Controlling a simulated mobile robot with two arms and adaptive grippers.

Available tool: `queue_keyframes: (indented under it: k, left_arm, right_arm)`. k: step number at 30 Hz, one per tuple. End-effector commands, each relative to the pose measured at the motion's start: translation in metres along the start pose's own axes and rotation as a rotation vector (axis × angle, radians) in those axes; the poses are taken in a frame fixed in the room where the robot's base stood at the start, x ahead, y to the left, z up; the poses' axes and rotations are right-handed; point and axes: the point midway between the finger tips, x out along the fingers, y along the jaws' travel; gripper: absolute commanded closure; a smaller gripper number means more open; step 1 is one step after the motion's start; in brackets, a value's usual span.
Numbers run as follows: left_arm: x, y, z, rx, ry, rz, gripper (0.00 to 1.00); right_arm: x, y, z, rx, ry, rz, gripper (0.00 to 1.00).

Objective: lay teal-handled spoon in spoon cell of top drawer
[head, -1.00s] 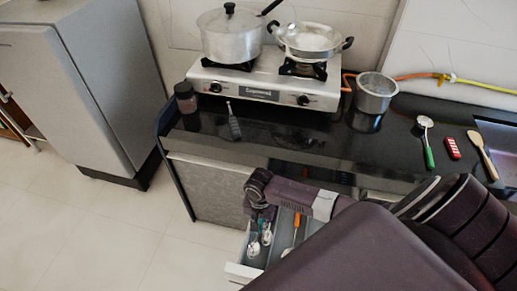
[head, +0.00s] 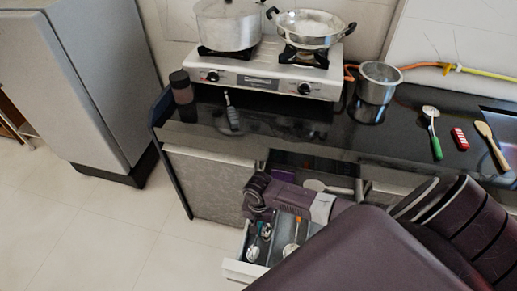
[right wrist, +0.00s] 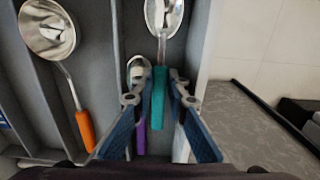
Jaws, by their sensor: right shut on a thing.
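My right gripper (right wrist: 158,92) is shut on the teal handle of the teal-handled spoon (right wrist: 158,100). Its metal bowl points away, toward the top of the right wrist view. The spoon is over the right-hand cell of the open top drawer (right wrist: 98,35); I cannot tell whether it touches the floor. A purple-handled spoon (right wrist: 140,135) lies in that cell, beside and partly under the teal-handled spoon. In the head view my right gripper (head: 261,218) is low over the drawer (head: 243,271), its fingertips mostly hidden. My left gripper is not in view.
An orange-handled ladle (right wrist: 76,100) lies in the neighbouring cell to the left, beyond a divider. On the counter are a stove (head: 270,75), a metal cup (head: 378,83), a green-handled spoon (head: 433,130) and a wooden spatula (head: 490,145). Clear floor lies left of the drawer.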

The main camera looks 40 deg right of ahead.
Motion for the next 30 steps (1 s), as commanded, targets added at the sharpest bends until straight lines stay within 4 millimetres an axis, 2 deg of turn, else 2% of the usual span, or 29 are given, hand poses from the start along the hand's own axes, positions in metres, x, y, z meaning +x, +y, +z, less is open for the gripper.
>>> queue_keyframes:
  k: [12,13,18,30]
  left_arm:
    - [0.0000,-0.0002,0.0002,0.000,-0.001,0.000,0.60]
    - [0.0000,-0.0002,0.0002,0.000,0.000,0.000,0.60]
    - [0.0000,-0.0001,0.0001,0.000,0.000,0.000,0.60]
    - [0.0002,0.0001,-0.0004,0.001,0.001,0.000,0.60]
  right_arm:
    - [0.0002,-0.0001,0.0001,0.000,0.000,0.000,1.00]
    - [0.0002,-0.0001,0.0001,0.000,0.000,0.000,0.85]
    - [0.0002,-0.0004,0.0002,0.000,0.000,-0.001,0.66]
    - [-0.0008,-0.0040,0.0005,-0.001,0.000,-0.009,0.66]
